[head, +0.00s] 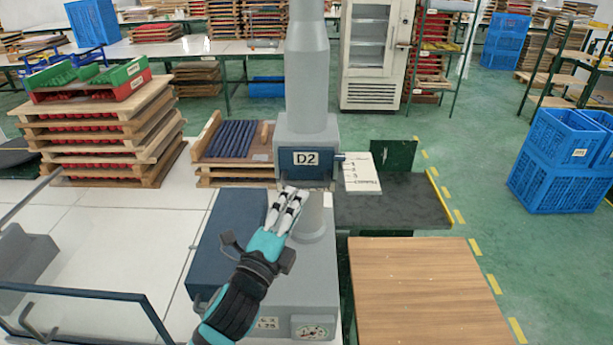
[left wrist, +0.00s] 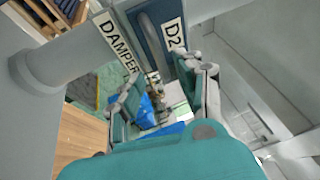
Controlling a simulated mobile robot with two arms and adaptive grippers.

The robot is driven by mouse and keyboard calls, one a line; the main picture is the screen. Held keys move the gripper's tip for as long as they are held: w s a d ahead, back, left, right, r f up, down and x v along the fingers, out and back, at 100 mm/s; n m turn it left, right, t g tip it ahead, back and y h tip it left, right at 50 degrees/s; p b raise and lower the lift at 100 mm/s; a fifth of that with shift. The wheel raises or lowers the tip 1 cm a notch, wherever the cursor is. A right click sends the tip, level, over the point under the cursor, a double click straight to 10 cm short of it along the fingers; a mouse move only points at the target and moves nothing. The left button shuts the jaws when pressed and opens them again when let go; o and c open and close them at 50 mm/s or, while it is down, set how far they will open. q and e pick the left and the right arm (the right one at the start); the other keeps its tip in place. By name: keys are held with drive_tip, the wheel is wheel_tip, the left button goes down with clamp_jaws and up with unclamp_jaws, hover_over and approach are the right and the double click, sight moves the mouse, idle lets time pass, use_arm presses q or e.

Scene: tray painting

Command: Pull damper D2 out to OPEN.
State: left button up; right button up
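Damper D2 is a dark blue plate (head: 287,160) with a white D2 label, set in the grey duct housing above the grey machine. It also shows at the top of the left wrist view, with its D2 label (left wrist: 173,36) and a grey bar handle (left wrist: 153,42). My left gripper (head: 293,191) is just below and in front of the plate. In the left wrist view its fingers (left wrist: 168,88) are spread apart, with nothing between them. The handle lies just beyond the fingertips; I cannot tell whether they touch. My right gripper is not in view.
A wooden tabletop (head: 425,290) is at front right. Stacked trays (head: 98,130) stand at left; blue crates (head: 556,172) are on the right floor.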

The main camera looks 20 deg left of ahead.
sight(306, 186)
use_arm(q)
drive_tip(key=x, duration=0.3)
drive_tip(key=shift+w+r+p, duration=0.2)
drive_tip(key=shift+r+p, duration=0.1)
drive_tip(key=shift+p, duration=0.1)
drive_tip(key=shift+x, duration=1)
drive_tip(key=shift+w+d+f+p, duration=0.1)
drive_tip(key=shift+w+p, duration=0.15)
drive_tip(key=shift+p, duration=0.05)
drive_tip(key=shift+w, duration=0.1)
drive_tip(key=c, duration=0.7)
clamp_jaws()
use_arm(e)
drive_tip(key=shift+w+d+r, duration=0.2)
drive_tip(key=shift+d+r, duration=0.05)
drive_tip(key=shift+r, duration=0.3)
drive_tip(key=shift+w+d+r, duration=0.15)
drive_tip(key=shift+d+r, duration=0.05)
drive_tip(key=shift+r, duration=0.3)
use_arm(q)
drive_tip(key=shift+f, duration=0.1)
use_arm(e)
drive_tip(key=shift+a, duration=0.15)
